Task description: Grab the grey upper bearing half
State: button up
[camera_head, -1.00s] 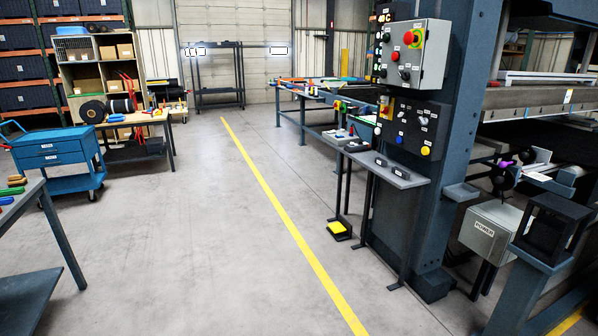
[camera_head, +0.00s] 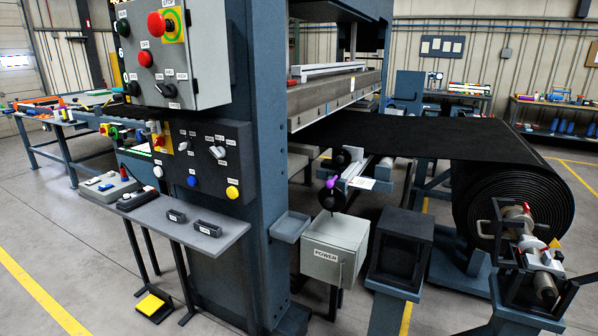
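I cannot make out the grey upper bearing half for certain. At the right, the shaft end (camera_head: 517,214) of the black belt roll (camera_head: 490,185) carries small grey metal parts with red bits. More grey cylindrical metal (camera_head: 545,285) sits in front of it, in a dark frame. These parts are too small to tell if one is the upper bearing half. My gripper is not in view.
The press column (camera_head: 258,130) stands in the middle, with a control panel (camera_head: 205,165) and a grey shelf (camera_head: 190,222) on its left. A power box (camera_head: 334,250) and a black open box (camera_head: 403,240) stand in front.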

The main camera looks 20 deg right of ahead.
aim_at(544, 263)
jog(key=i+j+z, duration=0.2)
jog(key=z, duration=0.25)
jog(key=i+j+z, duration=0.55)
jog(key=z, duration=0.3)
jog(key=i+j+z, duration=0.1)
jog(key=j+z, duration=0.3)
jog(key=i+j+z, duration=0.15)
jog(key=j, duration=0.2)
jog(key=j+z, duration=0.1)
jog(key=j, duration=0.25)
jog(key=k+j, duration=0.1)
jog(key=k, duration=0.2)
jog(key=k+j, duration=0.15)
jog(key=k+z, duration=0.05)
jog(key=k, duration=0.05)
